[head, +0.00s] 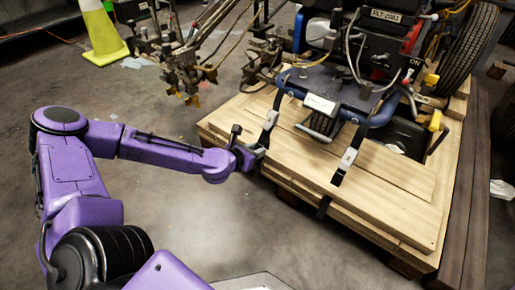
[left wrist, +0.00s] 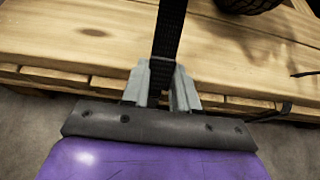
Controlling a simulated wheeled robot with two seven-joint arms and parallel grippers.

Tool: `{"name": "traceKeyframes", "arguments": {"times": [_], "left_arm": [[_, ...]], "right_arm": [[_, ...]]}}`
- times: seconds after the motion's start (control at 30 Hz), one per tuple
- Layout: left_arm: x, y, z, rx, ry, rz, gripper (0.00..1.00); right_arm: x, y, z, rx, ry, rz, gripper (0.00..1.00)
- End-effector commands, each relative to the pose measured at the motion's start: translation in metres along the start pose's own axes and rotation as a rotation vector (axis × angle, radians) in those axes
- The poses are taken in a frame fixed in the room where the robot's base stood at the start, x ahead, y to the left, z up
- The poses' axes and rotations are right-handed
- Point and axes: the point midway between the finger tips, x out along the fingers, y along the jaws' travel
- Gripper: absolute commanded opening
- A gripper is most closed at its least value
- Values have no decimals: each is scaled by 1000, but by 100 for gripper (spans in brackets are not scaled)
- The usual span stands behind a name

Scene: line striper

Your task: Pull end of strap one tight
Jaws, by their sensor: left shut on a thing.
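My left gripper (head: 258,153) is at the left front edge of the wooden pallet (head: 395,170), with its arm coming in from the left. In the left wrist view, a black strap (left wrist: 171,35) runs from the top down between the two grey fingers of my left gripper (left wrist: 160,88), which are shut on it. In the head view this strap (head: 277,103) comes down from the blue-framed machine (head: 350,108), with a grey buckle (head: 270,120) just above the gripper. The strap's lower end is hidden by the gripper. My right gripper is not in view.
A second strap with a buckle (head: 348,157) hangs over the pallet to the right. Striper parts with spray heads (head: 185,75) stand at the back left. A yellow-green cone (head: 102,35) is at the far left. The concrete floor (head: 220,225) before the pallet is clear.

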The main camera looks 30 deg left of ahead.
Motion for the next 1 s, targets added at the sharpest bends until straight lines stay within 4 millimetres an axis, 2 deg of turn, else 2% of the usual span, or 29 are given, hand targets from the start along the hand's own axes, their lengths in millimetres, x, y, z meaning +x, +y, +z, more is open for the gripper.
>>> {"name": "traceKeyframes", "arguments": {"times": [0.03,0.53,0.57,0.6,0.63,0.83,0.87,0.9,1.0], "left_arm": [[1,0,-9,-1,7,0,0],[0,0,-41,-3,12,0,0],[-1,0,-38,-2,11,0,38],[-1,0,-38,-1,11,0,51],[-1,0,-37,-1,11,0,58],[0,-1,-35,0,6,-2,58],[0,-1,-34,0,6,-2,65],[0,-1,-34,0,6,-2,75],[0,-1,-34,1,5,-2,75]], "right_arm": [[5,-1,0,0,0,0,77],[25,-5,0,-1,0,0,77],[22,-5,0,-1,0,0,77],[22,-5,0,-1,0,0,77],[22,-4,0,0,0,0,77],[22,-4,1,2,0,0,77],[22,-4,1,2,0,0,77],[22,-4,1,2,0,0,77],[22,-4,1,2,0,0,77]]}}
